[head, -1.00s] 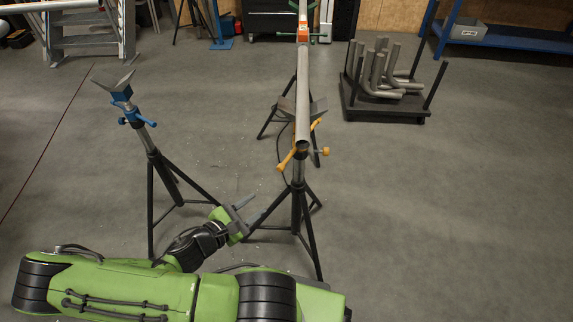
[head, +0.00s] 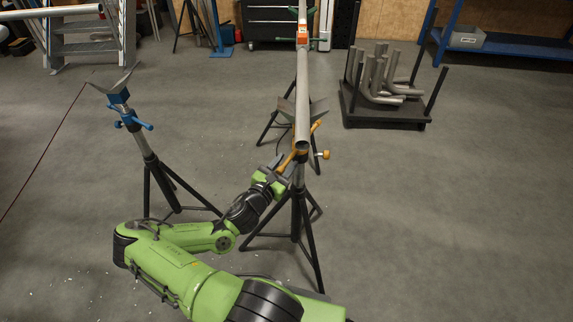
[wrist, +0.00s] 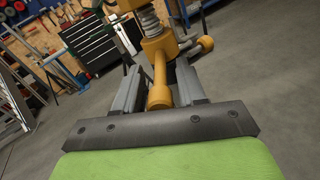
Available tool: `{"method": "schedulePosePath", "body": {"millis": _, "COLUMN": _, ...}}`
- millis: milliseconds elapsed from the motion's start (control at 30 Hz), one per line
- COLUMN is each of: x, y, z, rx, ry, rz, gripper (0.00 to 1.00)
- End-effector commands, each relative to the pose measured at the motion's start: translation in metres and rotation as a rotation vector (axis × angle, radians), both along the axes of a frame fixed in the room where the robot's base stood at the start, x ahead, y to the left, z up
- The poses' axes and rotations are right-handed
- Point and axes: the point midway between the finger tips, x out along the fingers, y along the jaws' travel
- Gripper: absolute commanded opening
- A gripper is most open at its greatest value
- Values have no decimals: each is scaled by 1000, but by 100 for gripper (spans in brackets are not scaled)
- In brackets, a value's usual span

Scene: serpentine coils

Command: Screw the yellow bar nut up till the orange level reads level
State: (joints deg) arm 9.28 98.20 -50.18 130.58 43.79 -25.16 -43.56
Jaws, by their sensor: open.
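The yellow bar nut (head: 291,157) is on the near pipe stand, just under the V-head that carries the grey pipe (head: 303,105). In the wrist view one arm of the yellow bar nut (wrist: 160,85) points toward me, between the two fingers, with its threaded screw above the hub. My gripper (head: 275,168) is at the stand, and in the wrist view my gripper (wrist: 158,92) is open around that arm, with a gap on its right side. The orange level (head: 303,35) sits on the pipe further back; its reading is too small to make out.
A blue-headed stand (head: 120,97) without a pipe is at left. A black rack (head: 385,110) of bent grey pipes stands at right. The near stand's tripod legs (head: 300,225) spread close to my arm. Open floor lies at right.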

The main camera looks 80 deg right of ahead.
Motion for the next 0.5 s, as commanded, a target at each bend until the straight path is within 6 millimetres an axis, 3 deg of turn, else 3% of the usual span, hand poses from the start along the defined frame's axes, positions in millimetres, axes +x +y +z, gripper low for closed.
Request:
{"method": "schedulePosePath", "body": {"millis": 100, "x": -3, "y": -10, "z": 0, "rx": 0, "ry": -1, "rz": -1, "gripper": 40}}
{"method": "schedulePosePath", "body": {"millis": 367, "x": -3, "y": -11, "z": 0, "rx": 0, "ry": 0, "rz": 0, "gripper": 39}}
{"method": "schedulePosePath", "body": {"millis": 500, "x": -3, "y": -11, "z": 0, "rx": 0, "ry": 0, "rz": -1, "gripper": 17}}
